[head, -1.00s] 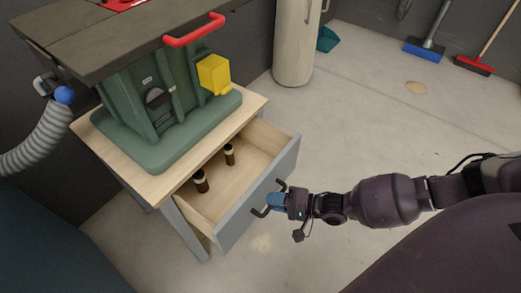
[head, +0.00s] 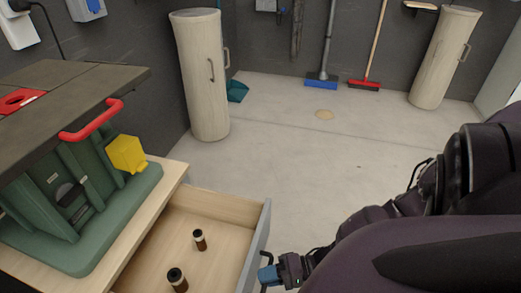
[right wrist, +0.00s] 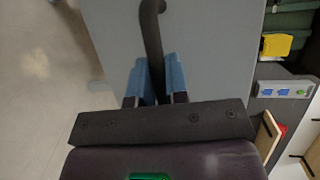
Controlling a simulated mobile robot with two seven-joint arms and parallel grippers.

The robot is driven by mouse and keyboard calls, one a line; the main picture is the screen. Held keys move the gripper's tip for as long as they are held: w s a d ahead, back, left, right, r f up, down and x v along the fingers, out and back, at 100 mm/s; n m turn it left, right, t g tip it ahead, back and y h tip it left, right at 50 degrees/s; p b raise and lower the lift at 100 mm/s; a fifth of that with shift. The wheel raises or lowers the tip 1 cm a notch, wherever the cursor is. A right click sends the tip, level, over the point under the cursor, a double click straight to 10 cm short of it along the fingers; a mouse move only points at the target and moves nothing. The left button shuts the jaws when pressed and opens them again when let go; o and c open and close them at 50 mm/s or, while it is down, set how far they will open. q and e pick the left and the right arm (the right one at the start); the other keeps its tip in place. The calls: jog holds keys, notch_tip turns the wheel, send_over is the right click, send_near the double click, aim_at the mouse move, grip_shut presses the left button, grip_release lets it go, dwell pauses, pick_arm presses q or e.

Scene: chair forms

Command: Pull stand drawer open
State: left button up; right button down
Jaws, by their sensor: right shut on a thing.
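The stand drawer (head: 217,208) is pulled out of the wooden stand (head: 150,222) at the lower left of the head view. Two small dark bottles (head: 199,239) stand inside it. My right gripper (head: 267,275) is at the drawer's grey front. In the right wrist view its blue fingers (right wrist: 157,80) are shut on the dark handle (right wrist: 152,35), against the grey drawer front (right wrist: 212,60). The lower end of the drawer is cut off by the head view's bottom edge. My left gripper is not in view.
A green machine (head: 80,200) with a red handle and a yellow box sits on the stand. A pale cylinder cabinet (head: 203,80) stands behind, another (head: 444,60) at the right. Brooms (head: 366,60) lean on the back wall.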

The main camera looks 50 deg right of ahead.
dwell(0.3)
jog(key=c, duration=1.2)
grip_release()
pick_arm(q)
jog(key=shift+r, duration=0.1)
pick_arm(e)
jog(key=shift+o, duration=0.2)
jog(key=shift+s, duration=0.1)
pick_arm(q)
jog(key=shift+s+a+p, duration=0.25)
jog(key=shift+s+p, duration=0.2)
jog(key=shift+p, duration=0.15)
pick_arm(e)
jog(key=v, duration=1)
jog(key=shift+s+d+r, duration=0.2)
jog(key=shift+s+d, duration=0.05)
jog(key=shift+d, duration=0.05)
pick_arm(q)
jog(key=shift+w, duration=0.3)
